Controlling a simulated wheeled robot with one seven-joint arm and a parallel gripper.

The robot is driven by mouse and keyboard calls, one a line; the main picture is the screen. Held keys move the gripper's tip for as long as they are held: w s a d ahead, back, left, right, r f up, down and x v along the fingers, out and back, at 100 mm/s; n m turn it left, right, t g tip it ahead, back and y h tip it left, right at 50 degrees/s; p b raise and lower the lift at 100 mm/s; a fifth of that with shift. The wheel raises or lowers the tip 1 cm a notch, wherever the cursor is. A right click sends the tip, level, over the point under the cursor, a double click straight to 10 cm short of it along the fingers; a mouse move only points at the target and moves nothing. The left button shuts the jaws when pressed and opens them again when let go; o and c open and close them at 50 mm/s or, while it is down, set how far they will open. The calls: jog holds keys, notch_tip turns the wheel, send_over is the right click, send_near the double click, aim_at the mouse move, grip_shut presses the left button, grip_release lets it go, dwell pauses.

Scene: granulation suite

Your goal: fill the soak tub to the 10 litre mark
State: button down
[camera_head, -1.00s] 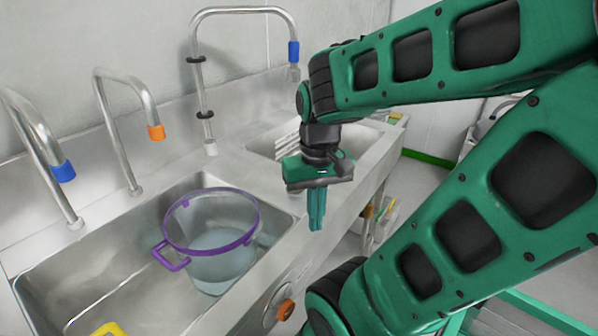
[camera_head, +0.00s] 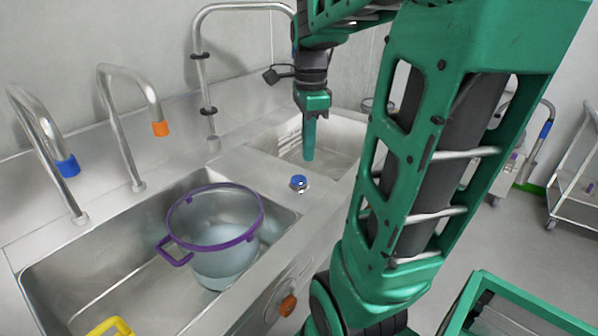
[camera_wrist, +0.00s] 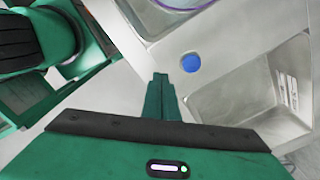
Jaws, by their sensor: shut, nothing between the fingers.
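The soak tub, a clear round vessel with a purple rim (camera_head: 181,246) and handle, stands in the left sink basin with pale bluish water in it. Its graduations cannot be read. Part of its purple rim shows at the top of the wrist view (camera_wrist: 178,5). A round blue knob (camera_head: 299,182) sits on the steel divider between the basins; it also shows in the wrist view (camera_wrist: 190,62). My gripper (camera_head: 309,158) is shut and empty, pointing down above the right basin side, just beyond the knob and apart from it. No running stream is visible.
An orange-tipped tap (camera_head: 159,128), a blue-tipped tap (camera_head: 67,166) and a tall pipe (camera_head: 200,85) stand along the back. An orange knob (camera_head: 288,305) is on the sink front. A yellow item (camera_head: 110,327) lies in the left basin. A trolley (camera_head: 575,190) stands at right.

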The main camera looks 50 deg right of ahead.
aim_at(304, 180)
jog(key=w+d+r+m, duration=0.2)
jog(key=w+d+m, duration=0.3)
jog(key=m, duration=0.4)
jog(key=shift+w+r+m, duration=0.3)
jog(key=shift+r, duration=0.1)
notch_tip(304, 180, down, 14)
jog(key=shift+f, duration=0.1)
dwell(0.3)
